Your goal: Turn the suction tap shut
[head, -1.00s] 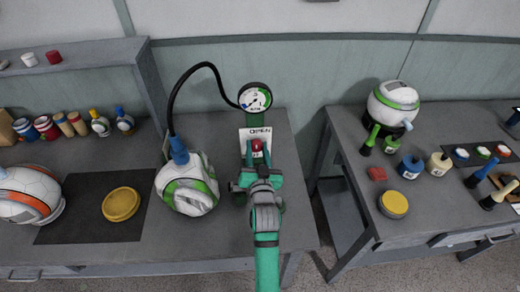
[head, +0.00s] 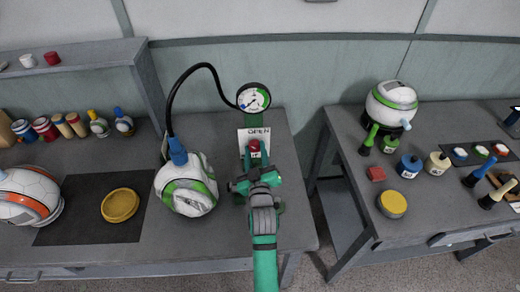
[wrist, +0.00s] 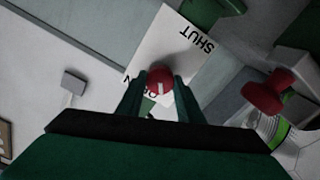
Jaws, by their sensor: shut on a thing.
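The suction tap has a small red knob (wrist: 160,80) with a white line on it. My green gripper (wrist: 159,95) is shut on the knob, one finger on each side. In the head view my gripper (head: 254,158) reaches the knob from the front, its body slightly tilted.
A round gauge (head: 253,97) stands behind the tap. A black hose (head: 173,95) runs from it to a crumpled white-green ball (head: 187,185) close left of my gripper. A yellow disc (head: 120,205) lies further left. A gap separates the right-hand table (head: 345,140).

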